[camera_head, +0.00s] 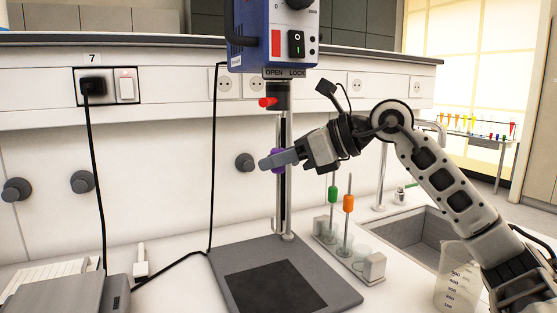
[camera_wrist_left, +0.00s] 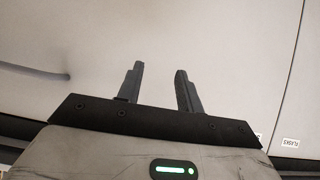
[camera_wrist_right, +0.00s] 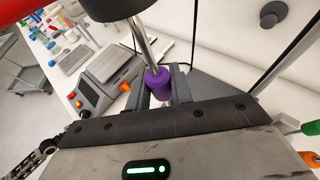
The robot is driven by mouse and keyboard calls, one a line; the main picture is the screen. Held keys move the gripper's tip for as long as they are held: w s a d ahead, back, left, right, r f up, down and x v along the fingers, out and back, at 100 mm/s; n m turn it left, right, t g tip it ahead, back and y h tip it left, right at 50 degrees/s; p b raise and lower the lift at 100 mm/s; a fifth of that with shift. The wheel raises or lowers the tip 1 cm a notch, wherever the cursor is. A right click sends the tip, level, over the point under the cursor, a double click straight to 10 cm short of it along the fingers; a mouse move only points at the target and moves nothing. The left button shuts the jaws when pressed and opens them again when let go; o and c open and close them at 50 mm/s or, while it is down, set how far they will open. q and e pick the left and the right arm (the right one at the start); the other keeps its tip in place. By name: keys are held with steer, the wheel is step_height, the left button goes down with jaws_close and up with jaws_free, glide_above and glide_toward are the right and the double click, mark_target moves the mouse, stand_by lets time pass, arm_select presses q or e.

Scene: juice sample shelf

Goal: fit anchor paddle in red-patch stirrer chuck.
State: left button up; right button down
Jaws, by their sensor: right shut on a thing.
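The stirrer (camera_head: 275,33) is a blue box with a red patch (camera_head: 275,43). Its dark chuck (camera_head: 277,95) hangs below an OPEN/LOCK label, with a red lever (camera_head: 267,102) pointing left. My right gripper (camera_head: 268,163) is shut on the purple collar (camera_wrist_right: 158,82) of a paddle, below the chuck. The paddle's metal shaft (camera_wrist_right: 143,38) rises to the dark chuck (camera_wrist_right: 112,8) in the right wrist view; whether its tip is inside, I cannot tell. The paddle's lower end is hidden. My left gripper (camera_wrist_left: 160,88) is open and empty, facing a pale surface.
The stirrer's grey base (camera_head: 240,265) lies under the gripper, with its column (camera_head: 284,210) behind. A rack (camera_head: 374,267) to the right holds green (camera_head: 333,194) and orange (camera_head: 348,203) collared tools. A beaker (camera_head: 455,280) and sink (camera_head: 430,235) lie further right. Cables hang left.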

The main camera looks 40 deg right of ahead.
steer(key=shift+r+p, duration=0.75)
steer(key=shift+r, duration=0.4)
steer(key=shift+b, duration=0.3)
steer(key=shift+r+p, duration=0.8)
steer(key=shift+r, duration=0.2)
steer(key=shift+d+r, duration=0.1)
steer(key=shift+r, duration=0.15)
stand_by(0.4)
steer(key=c, duration=1.1)
jaws_free()
steer(key=shift+c, duration=0.2)
steer(key=shift+f, duration=0.1)
